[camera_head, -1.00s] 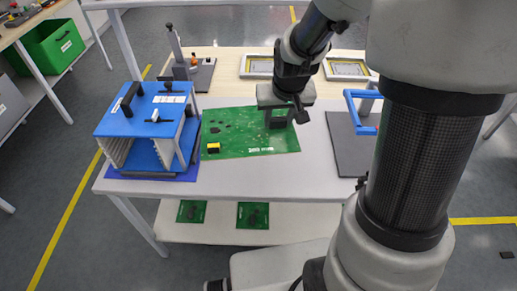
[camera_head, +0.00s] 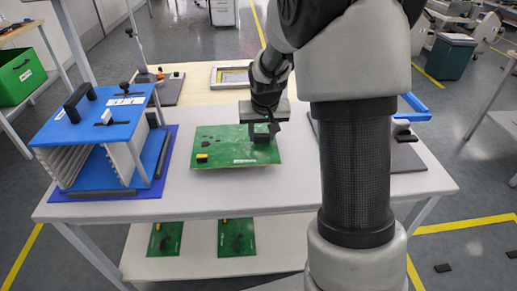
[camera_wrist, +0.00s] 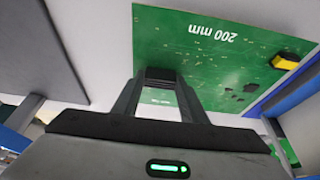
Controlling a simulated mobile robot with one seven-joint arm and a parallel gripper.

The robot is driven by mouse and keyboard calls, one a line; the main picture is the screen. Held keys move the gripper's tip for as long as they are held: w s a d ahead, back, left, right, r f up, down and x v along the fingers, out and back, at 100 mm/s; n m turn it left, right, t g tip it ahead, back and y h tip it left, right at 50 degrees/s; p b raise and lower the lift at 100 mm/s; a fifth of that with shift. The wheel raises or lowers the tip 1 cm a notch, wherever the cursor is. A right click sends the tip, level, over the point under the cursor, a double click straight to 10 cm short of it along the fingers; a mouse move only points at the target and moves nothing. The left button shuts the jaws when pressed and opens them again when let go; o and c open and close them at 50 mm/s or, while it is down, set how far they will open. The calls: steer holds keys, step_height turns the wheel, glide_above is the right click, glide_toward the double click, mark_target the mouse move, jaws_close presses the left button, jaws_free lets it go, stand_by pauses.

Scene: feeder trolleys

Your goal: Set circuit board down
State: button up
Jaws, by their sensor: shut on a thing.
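The large green circuit board (camera_head: 215,145) is in the middle of the white table in the head view, with dark parts, a yellow part and a white label. I cannot tell whether it touches the table top. My gripper (camera_head: 262,136) is over its right part, pointing down, shut on it. In the wrist view, the board (camera_wrist: 215,62) spreads out beyond my gripper's fingers (camera_wrist: 160,85), with "200 mm" print and a yellow part at the right. The exact grip spot is partly hidden between the fingers.
A blue rack (camera_head: 95,125) with slots stands on a blue mat at the left. Trays (camera_head: 232,76) lie at the back. Smaller green boards (camera_head: 237,237) lie on the lower shelf. The white table front (camera_head: 200,195) is bare.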

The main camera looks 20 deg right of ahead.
mark_target(262, 144)
steer(key=shift+f+b, duration=0.5)
steer(key=shift+f, duration=1.5)
steer(key=shift+f, duration=0.2)
steer(key=o, duration=1.5)
steer(key=shift+c, duration=0.2)
steer(key=shift+r, duration=0.1)
